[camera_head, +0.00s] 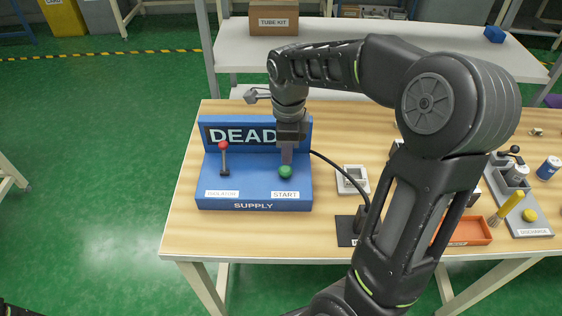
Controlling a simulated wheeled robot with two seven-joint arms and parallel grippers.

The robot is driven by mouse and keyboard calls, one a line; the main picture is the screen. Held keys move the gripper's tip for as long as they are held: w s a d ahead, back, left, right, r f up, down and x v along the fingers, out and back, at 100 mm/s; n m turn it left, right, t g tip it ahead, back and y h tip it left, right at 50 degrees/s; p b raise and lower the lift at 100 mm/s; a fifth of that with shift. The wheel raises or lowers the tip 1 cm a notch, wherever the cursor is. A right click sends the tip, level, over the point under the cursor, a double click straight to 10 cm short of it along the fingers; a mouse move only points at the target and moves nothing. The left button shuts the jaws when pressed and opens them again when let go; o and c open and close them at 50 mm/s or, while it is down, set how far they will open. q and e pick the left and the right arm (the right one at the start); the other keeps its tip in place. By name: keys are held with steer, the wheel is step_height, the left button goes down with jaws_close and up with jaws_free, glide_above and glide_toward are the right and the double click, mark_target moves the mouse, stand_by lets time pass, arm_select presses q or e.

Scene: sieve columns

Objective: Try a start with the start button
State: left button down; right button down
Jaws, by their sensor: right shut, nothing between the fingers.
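The blue supply box (240,190) stands on the left part of the wooden table. Its display panel (240,135) reads "DEAD", partly covered by my right gripper. The green start button (285,172) sits at the box's right, above the "START" label (285,195). The isolator lever (224,160) with a red knob stands upright at the left. My right gripper (286,162) is shut and empty, pointing down with its fingertips right at the button's top. I cannot tell whether they press it. My left gripper is not in view.
My right arm covers the table's middle. A white-grey fixture (352,180) lies right of the box, and a black cable runs from the box. An orange tray (470,231) and a grey tool board (530,215) are at the right. A shelf with a "TUBE KIT" carton (273,18) stands behind.

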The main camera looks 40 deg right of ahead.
mark_target(286, 172)
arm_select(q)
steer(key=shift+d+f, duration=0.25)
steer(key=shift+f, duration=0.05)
arm_select(e)
step_height(286, 172, up, 9)
steer(key=shift+w+d+f, duration=0.15)
steer(key=shift+w+d, duration=0.05)
stand_by(0.4)
